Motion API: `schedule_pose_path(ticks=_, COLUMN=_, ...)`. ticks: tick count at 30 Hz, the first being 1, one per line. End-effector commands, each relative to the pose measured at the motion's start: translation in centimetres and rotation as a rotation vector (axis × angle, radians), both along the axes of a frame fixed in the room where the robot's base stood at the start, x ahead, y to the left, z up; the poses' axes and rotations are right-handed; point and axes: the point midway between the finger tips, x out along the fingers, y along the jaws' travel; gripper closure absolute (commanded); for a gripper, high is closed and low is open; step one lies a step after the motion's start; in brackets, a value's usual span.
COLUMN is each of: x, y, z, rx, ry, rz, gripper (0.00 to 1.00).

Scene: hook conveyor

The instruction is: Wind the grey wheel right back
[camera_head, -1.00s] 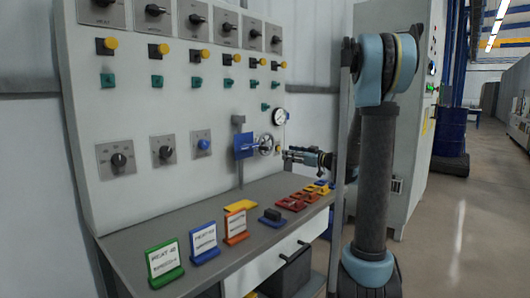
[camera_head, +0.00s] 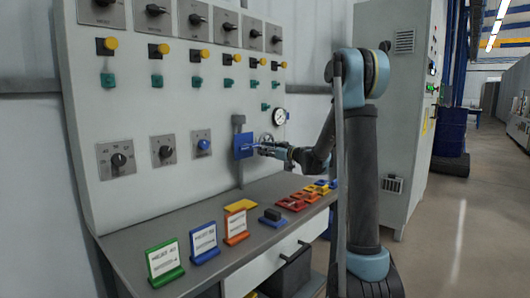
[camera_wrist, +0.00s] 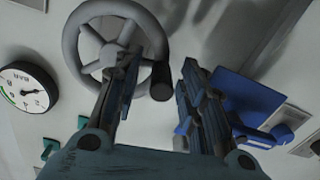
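The grey wheel (camera_wrist: 160,30) is a spoked handwheel on the panel, with a dark knob (camera_wrist: 161,88) at its rim. In the head view the wheel (camera_head: 266,138) is small and partly hidden by my gripper (camera_head: 262,149). In the wrist view my gripper (camera_wrist: 160,72) is open, its two fingers apart. The left finger covers part of the wheel's lower rim and hub area. The knob shows between the fingers, closer to the left one. Whether a finger touches the wheel cannot be told.
A blue plate with a lever (camera_head: 244,146) is just left of the wheel; it also shows in the wrist view (camera_wrist: 245,98). A round gauge (camera_head: 280,116) is above right of the wheel. The bench below (camera_head: 160,226) carries coloured signs and trays.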

Motion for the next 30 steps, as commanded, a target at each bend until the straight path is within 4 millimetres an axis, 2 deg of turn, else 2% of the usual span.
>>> schedule_pose_path(ticks=10, x=0.24, y=0.31, z=0.01, rx=0.000, ry=0.000, rz=0.000, gripper=0.62)
schedule_pose_path(ticks=11, x=0.23, y=0.30, z=0.01, rx=0.000, ry=0.000, rz=0.000, gripper=0.65)
schedule_pose_path(ticks=15, x=0.24, y=0.28, z=0.01, rx=0.000, ry=0.000, rz=0.000, gripper=0.96)
schedule_pose_path(ticks=16, x=0.25, y=0.27, z=0.01, rx=0.000, ry=0.000, rz=-0.001, gripper=1.00)
schedule_pose_path(ticks=30, x=0.36, y=0.19, z=0.38, rx=0.037, ry=0.046, rz=-0.003, gripper=1.00)
